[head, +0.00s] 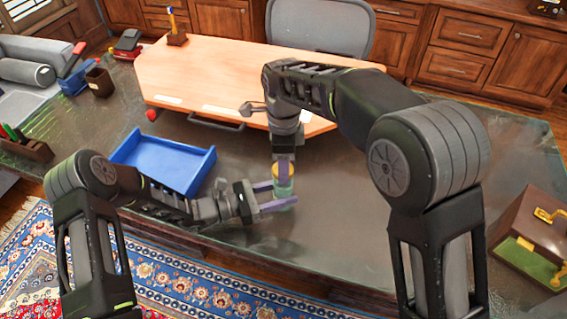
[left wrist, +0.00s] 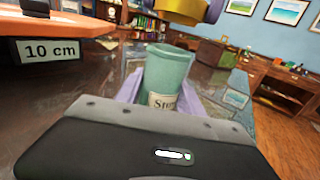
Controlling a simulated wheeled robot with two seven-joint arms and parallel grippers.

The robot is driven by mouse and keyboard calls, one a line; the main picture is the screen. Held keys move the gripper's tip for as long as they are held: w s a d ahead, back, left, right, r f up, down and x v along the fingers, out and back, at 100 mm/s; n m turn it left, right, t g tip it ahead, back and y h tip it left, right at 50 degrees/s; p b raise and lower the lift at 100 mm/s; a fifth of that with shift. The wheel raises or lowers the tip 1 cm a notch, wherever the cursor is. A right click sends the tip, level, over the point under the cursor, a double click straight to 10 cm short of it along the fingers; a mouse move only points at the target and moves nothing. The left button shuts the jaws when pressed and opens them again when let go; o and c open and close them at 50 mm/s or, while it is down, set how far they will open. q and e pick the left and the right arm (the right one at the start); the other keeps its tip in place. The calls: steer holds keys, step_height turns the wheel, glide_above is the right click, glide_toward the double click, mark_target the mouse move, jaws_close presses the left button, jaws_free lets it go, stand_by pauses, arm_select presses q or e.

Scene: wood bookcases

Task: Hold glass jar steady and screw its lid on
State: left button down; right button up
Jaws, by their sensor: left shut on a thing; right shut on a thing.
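The glass jar (head: 285,189) is greenish and stands upright near the middle of the desk. In the left wrist view the jar (left wrist: 167,75) has a pale, partly hidden label. My left gripper (head: 284,194) is shut around the jar's body, one purple finger on each side. The yellow-gold lid (head: 283,170) is above the jar, held from above by my right gripper (head: 284,162). In the left wrist view the lid (left wrist: 180,9) is above the jar's mouth, with a visible gap between them. It appears a little to the right there.
A blue open tray (head: 165,163) lies left of the jar. A wooden board (head: 220,75) with labels stands behind it. A brown box (head: 535,232) with a green lining is at the right. The dark desk top (head: 345,215) right of the jar is clear.

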mark_target(283, 193)
steer(key=shift+f, duration=0.9)
steer(key=shift+f, duration=0.55)
stand_by(0.6)
steer(key=m, duration=0.5)
steer(key=shift+m, duration=0.4)
steer(key=m, duration=0.6)
steer(key=shift+f, duration=0.1)
steer(key=m, duration=0.2)
steer(key=s+f+m, duration=0.1)
steer(key=shift+d+f+m, duration=0.1)
steer(key=shift+d+m, duration=0.15)
steer(key=shift+m, duration=0.15)
steer(key=shift+w+m, duration=0.1)
steer(key=shift+m, duration=0.3)
steer(key=shift+w+a+r+m, duration=0.3)
steer(key=shift+r+m, duration=0.1)
steer(key=shift+r, duration=0.15)
